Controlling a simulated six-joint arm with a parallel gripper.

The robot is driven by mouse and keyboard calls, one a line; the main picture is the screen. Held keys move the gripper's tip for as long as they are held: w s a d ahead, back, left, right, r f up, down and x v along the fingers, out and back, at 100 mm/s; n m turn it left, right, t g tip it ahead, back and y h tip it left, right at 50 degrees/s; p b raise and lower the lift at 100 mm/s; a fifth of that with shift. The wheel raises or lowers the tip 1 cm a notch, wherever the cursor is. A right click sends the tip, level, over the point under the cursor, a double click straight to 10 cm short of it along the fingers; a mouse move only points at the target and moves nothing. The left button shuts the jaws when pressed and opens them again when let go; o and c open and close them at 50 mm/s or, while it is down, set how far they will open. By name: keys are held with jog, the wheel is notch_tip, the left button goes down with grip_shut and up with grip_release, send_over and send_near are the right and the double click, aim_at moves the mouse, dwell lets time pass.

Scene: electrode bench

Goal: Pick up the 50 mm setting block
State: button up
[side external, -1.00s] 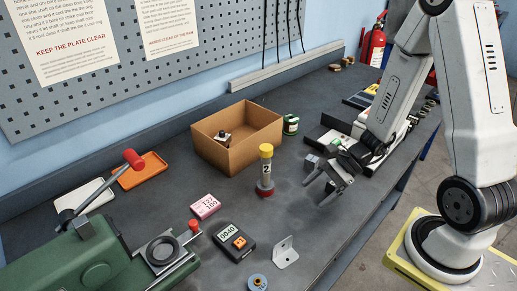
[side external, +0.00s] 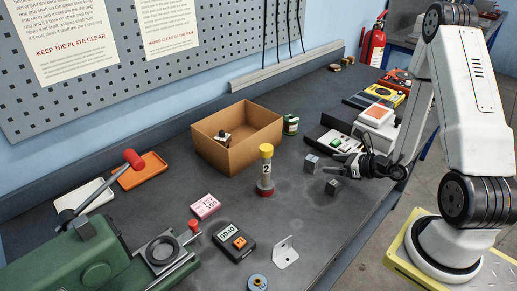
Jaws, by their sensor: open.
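Any size marking is too small to read, so I cannot tell which one is the 50 mm setting block. My gripper (side external: 337,166) is open and points left, just right of the two blocks. Its fingers look close to both blocks, but nothing shows between them. I cannot tell its exact height above the bench.
A cardboard box (side external: 247,160) and a yellow-topped cylinder (side external: 265,171) stand left of the blocks. A green tin (side external: 291,125) and a white device (side external: 376,115) sit behind. Bare bench lies between.

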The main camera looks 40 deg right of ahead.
aim_at(317, 163)
jog(key=shift+w, duration=0.1)
jog(key=shift+x, duration=1.25)
jog(key=shift+a+f, duration=0.1)
jog(key=shift+x, duration=2.5)
grip_shut()
